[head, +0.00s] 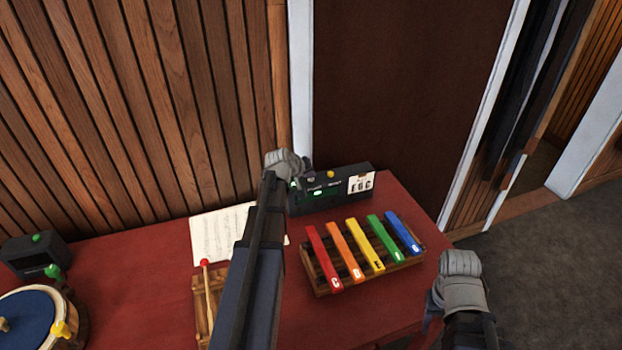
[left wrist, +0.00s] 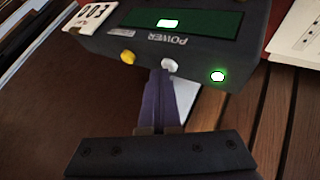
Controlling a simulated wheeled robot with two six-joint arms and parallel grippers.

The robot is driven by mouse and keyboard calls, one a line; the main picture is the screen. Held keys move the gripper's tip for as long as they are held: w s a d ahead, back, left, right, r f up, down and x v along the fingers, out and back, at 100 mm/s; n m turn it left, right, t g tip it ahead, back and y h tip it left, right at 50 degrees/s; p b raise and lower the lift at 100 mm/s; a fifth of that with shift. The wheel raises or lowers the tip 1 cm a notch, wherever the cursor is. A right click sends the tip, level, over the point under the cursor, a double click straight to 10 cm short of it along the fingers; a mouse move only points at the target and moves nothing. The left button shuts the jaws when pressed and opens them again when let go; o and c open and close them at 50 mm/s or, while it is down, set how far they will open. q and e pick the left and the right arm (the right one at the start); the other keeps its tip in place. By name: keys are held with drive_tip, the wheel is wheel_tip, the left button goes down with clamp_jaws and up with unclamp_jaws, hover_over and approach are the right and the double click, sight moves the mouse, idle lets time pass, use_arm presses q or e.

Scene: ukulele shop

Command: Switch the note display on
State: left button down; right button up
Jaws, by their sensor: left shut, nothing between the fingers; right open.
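The note display (head: 345,189) is a dark box at the back of the red table, with a green screen and a card at its right end. In the left wrist view the note display (left wrist: 232,42) appears upside down. Its screen (left wrist: 190,20) shows a bright patch, and a green light (left wrist: 218,76) glows. A pale button (left wrist: 169,65) sits by the word POWER, beside a yellow button (left wrist: 127,57). My left gripper (left wrist: 168,78) is shut and empty, its tips at the pale button; I cannot tell if they touch. My right gripper (head: 459,264) is open, off the table's right edge.
A xylophone (head: 370,281) with coloured bars stands in front of the display. A sheet of music (head: 218,235) and a red-tipped mallet (head: 205,264) lie left of it. A blue drum (head: 35,322) and a dark box (head: 30,260) are at far left.

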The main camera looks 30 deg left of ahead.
use_arm(q)
drive_tip(key=shift+r+p, duration=0.4)
drive_tip(key=shift+p, duration=0.05)
idle(0.3)
wheel_tip(320, 180, up, 6)
drive_tip(key=p, duration=0.6)
